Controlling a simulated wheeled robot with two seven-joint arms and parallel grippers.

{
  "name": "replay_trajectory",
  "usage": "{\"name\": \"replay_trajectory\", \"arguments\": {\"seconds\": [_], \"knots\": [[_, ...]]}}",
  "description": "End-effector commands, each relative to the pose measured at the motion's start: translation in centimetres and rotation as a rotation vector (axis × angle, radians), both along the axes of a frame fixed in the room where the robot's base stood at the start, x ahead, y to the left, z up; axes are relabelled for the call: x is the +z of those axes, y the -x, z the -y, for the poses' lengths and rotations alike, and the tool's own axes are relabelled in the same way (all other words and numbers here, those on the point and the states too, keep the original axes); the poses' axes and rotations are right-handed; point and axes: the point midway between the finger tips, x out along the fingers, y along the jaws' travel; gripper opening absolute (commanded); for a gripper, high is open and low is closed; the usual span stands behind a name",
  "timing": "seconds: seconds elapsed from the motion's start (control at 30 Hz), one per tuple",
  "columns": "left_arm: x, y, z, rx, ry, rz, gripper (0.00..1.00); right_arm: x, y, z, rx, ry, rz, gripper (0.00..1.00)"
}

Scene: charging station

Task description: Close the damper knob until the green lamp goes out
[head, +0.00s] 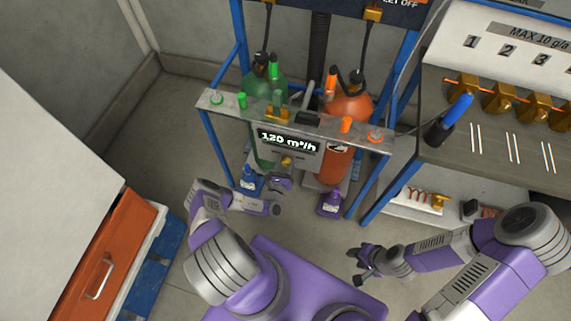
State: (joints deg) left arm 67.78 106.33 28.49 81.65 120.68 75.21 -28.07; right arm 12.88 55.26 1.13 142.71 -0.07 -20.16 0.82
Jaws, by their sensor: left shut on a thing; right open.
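A grey panel (325,124) on a blue frame carries a display (288,140) reading "120 m³/h". A small yellow knob (287,161) shows just below the display; I take it for the damper knob. My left gripper (283,178) is right below it, its fingers shut on what appears to be this knob; the contact is small and partly hidden. A green ring-shaped fitting (217,99) sits at the panel's left end. I cannot tell which green part is the lamp, or whether it is lit. My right gripper (360,267) is open and empty above the floor, at lower right.
A green cylinder (262,93) and an orange cylinder (337,164) stand behind the panel. Purple bottles stand low near my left gripper, one (331,203) to its right. A workbench (500,150) with brass valves is at right, an orange drawer (105,262) at left.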

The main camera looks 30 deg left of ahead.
Motion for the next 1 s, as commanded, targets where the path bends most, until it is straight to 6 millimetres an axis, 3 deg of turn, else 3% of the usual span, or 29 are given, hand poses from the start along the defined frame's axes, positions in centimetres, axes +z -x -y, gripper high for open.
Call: {"name": "replay_trajectory", "arguments": {"seconds": [0.3, 0.6, 0.63, 0.73, 1.0], "knots": [[-0.13, 0.08, -0.11, 0.001, 0.225, 0.054, 0.19, -0.75, 0.0, 0.0, 0.0, 0.0, 0.0, 0.43], [-0.09, 0.08, -0.09, 0.001, 0.235, 0.055, 0.19, -0.71, 0.0, 0.0, 0.0, 0.0, 0.0, 0.43], [-0.1, 0.08, -0.08, 0.001, 0.235, 0.055, 0.54, -0.71, 0.0, 0.0, 0.0, 0.0, 0.0, 0.43], [-0.09, 0.07, -0.09, 0.001, 0.235, 0.055, 0.69, -0.71, 0.0, 0.0, 0.0, 0.0, 0.0, 0.43], [-0.06, 0.09, -0.07, 0.0, 0.234, 0.055, 0.71, -0.69, 0.0, 0.0, 0.0, 0.0, 0.0, 0.43]]}}
